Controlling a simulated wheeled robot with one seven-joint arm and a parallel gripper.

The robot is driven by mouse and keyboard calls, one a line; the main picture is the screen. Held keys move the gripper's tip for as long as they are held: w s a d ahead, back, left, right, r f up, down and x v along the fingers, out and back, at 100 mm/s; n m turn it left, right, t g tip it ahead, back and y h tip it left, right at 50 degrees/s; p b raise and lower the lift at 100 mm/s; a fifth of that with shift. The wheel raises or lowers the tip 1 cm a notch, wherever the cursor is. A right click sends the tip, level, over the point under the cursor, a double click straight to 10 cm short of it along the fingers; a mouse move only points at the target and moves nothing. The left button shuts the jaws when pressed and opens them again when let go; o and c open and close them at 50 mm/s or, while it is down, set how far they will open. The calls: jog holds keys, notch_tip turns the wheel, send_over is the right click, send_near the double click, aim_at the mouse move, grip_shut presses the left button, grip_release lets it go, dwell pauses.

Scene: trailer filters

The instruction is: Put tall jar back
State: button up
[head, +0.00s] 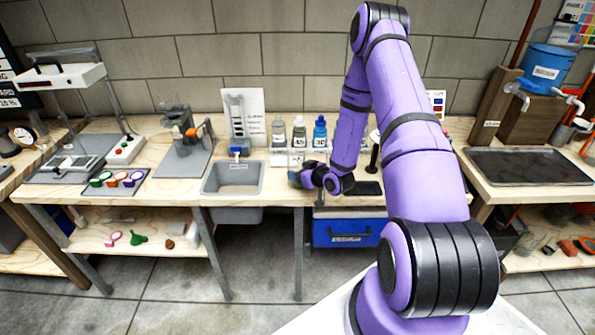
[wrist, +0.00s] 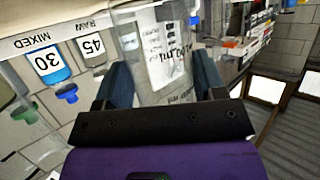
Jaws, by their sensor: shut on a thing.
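My gripper (wrist: 160,85) is shut on a clear, tall jar (wrist: 128,40), which shows between the two dark fingers in the wrist view. In the head view my gripper (head: 306,177) is low over the bench front, right of the sink, and the jar (head: 296,160) shows only faintly beside it. Behind it is a white rack (head: 280,158) with labelled bottles. My arm hides the rack's right part.
A grey sink (head: 232,190) is set in the bench to the left. A dark flat pad (head: 368,188) lies right of my gripper. A blue cooler (head: 348,231) stands below the bench. A metal tray (head: 530,166) lies on the right bench.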

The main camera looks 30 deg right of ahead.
jog(key=shift+f, duration=0.15)
jog(key=o, duration=1.2)
